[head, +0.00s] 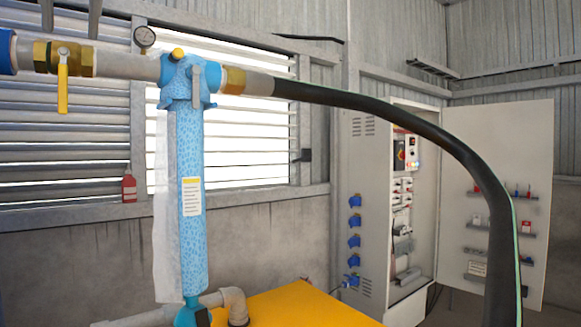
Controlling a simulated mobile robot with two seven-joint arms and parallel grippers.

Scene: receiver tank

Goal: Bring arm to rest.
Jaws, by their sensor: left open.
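Neither of my grippers and no clear part of my arms shows in the head view. A light blue speckled upright cylinder (191,240) with a white label stands left of the middle. Its blue head (188,80) joins a grey horizontal pipe (120,66) on the left and a brass fitting (233,80) on the right. A thick black hose (400,118) runs from there and bends down at the right.
A yellow surface (300,305) lies at the bottom middle. A brass valve with a yellow lever (62,85) and a gauge (145,37) sit at upper left. An open electrical cabinet (365,220) stands at the back right, its door (540,170) swung out.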

